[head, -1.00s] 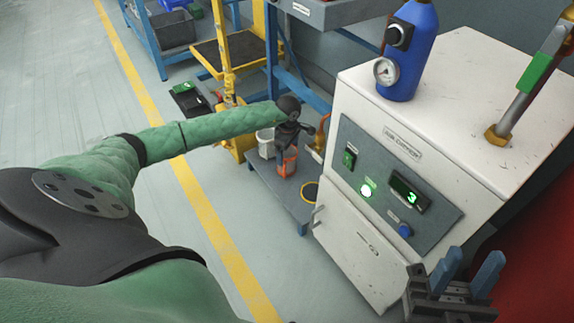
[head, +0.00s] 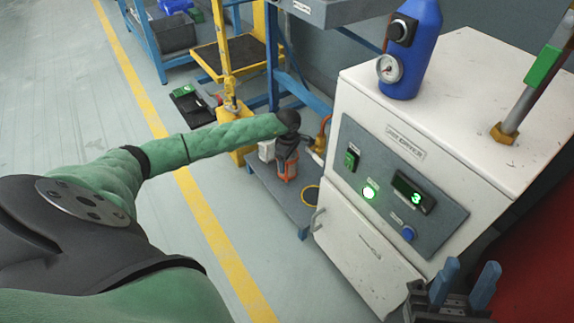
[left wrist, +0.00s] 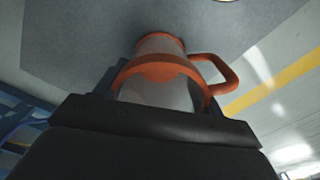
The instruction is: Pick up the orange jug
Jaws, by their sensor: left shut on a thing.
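The orange jug (head: 286,173) is at the lower shelf of the blue bench in the head view, below my left gripper (head: 287,158). In the left wrist view the jug (left wrist: 160,72) shows an orange rim, a greyish body and an orange handle on the right. The dark fingers of my left gripper are shut on its sides. Whether its base touches the shelf cannot be told. My right gripper (head: 470,270), with two blue fingers standing apart, is open and empty at the bottom right of the head view.
A white container (head: 266,150) is beside the jug, partly hidden by my arm. The lower shelf (head: 270,190) holds a yellow ring (head: 311,195). A white cabinet (head: 365,250) with a blue bottle (head: 410,60) stands close on the right. The floor on the left is clear.

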